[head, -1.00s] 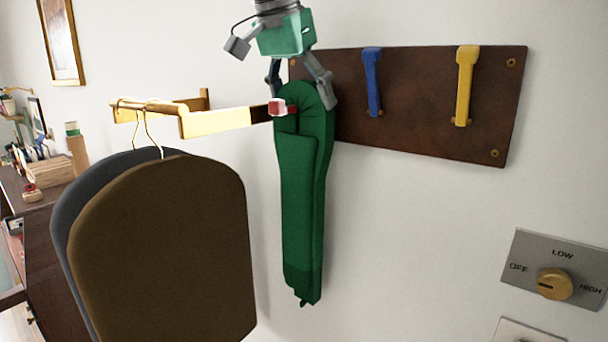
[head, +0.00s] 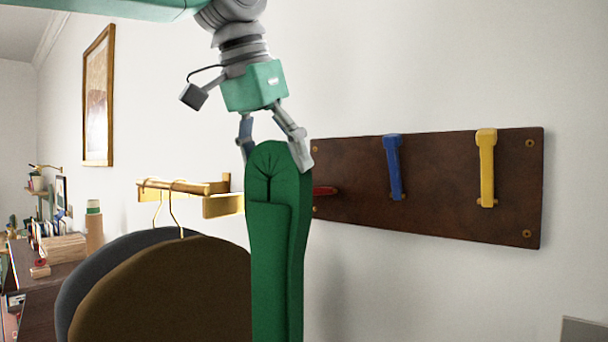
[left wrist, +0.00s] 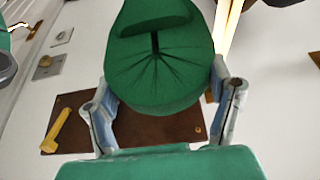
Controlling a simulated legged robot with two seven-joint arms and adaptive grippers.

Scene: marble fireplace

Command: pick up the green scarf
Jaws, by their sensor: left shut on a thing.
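The green scarf (head: 272,235) hangs folded and upright from my left gripper (head: 276,160) in the head view. The gripper's two fingers close on either side of the scarf's gathered top. The scarf's lower end is cut off by the bottom of the head view. In the left wrist view the scarf (left wrist: 158,65) fills the upper middle, with the left gripper's fingers (left wrist: 164,100) on both sides of it. My right gripper is not seen.
A dark board (head: 440,215) on the wall carries a blue hook (head: 392,168) and a yellow hook (head: 487,168). Left of the scarf, a brass rail (head: 222,205) holds hangers with a brown rounded piece (head: 165,290) and a grey one (head: 90,270). A dark cabinet (head: 40,290) stands far left.

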